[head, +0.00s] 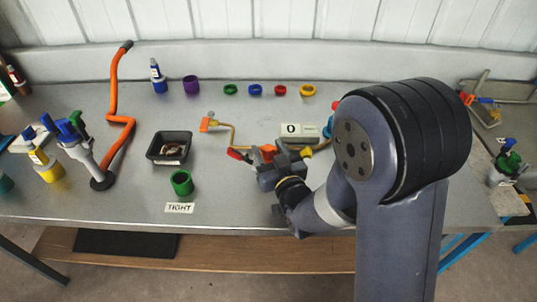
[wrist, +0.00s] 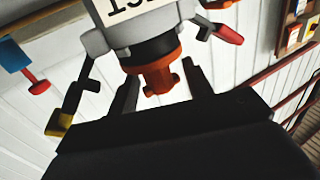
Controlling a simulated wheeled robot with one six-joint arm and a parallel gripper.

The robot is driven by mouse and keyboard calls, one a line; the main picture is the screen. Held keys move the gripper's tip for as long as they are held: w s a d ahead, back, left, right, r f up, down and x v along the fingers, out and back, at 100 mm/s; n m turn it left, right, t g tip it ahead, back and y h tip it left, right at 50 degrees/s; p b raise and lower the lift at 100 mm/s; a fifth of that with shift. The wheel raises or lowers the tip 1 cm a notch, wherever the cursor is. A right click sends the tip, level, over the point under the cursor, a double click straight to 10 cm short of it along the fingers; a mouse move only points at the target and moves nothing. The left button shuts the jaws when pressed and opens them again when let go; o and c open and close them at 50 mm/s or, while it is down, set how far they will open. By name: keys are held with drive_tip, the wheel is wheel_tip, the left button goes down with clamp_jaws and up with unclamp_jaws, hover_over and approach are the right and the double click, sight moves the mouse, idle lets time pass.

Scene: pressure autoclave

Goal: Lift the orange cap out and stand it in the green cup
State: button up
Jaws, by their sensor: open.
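The orange cap (wrist: 160,78) shows in the wrist view with a ribbed, knob-like end, below a black band on a grey body with a white label. My gripper (wrist: 163,85) is open, with one dark finger on each side of the cap; I cannot tell whether either touches it. In the head view my gripper (head: 272,165) is at the middle of the bench, beside an orange part (head: 268,151) that looks like the cap. The green cup (head: 181,184) stands upright to the left, behind the TIGHT label (head: 180,208), and looks empty.
A black tray (head: 153,157) with something in it stands behind the cup. A brass pipe with an orange handle (head: 207,123) and a red-tipped lever (head: 236,154) are near my gripper. Coloured rings line the back.

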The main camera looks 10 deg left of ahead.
drive_tip(key=shift+w+a, duration=0.2)
drive_tip(key=shift+c, duration=0.2)
clamp_jaws()
